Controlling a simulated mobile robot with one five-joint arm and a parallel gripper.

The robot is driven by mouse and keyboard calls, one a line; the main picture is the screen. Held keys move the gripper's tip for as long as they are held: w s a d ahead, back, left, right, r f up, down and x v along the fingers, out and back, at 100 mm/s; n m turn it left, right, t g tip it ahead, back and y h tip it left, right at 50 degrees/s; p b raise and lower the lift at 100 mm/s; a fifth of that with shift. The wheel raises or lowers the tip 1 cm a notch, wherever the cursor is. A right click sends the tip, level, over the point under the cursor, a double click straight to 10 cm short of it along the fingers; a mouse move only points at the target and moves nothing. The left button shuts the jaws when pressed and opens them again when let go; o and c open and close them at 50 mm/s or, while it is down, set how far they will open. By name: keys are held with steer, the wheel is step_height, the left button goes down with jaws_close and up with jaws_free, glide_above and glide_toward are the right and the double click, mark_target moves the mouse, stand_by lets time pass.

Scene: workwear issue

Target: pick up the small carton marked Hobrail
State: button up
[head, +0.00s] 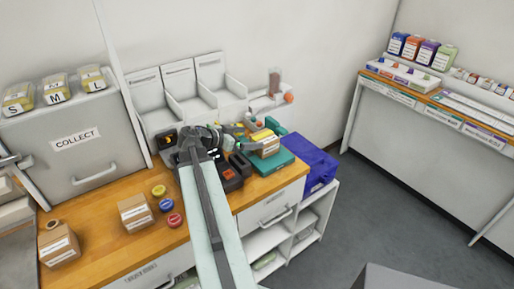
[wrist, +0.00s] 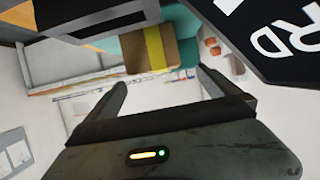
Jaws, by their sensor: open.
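Several small brown cartons show in the head view, but their print is too small to read, so I cannot tell which one says Hobrail. One carton with a yellow part (head: 266,147) sits on the teal case at the right of the wooden counter. A brown carton (head: 135,213) stands at mid counter and another carton (head: 60,245) at the front left. My gripper (head: 226,131) is over the back of the counter, left of the carton on the case. In the wrist view my gripper (wrist: 163,82) is open and empty, with a brown and yellow block (wrist: 178,46) beyond its fingers.
The teal case (head: 284,167) and a blue bin (head: 313,165) are at the right. A black and red device (head: 231,177) lies below my gripper. Tape rolls (head: 174,220) lie on the counter. White trays (head: 180,80) stand behind. A dark lettered panel (wrist: 275,40) is close in the wrist view.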

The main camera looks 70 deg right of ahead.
mark_target(264, 137)
steer(key=shift+s+d, duration=0.2)
steer(key=shift+s, duration=0.1)
steer(key=shift+b+x, duration=0.45)
steer(key=shift+x, duration=0.65)
steer(key=b+x, duration=0.1)
steer(key=x, duration=0.4)
steer(key=shift+s+b, duration=0.35)
steer(key=c, duration=1.7)
step_height(264, 137, up, 10)
steer(key=p, duration=1)
steer(key=shift+r, duration=0.1)
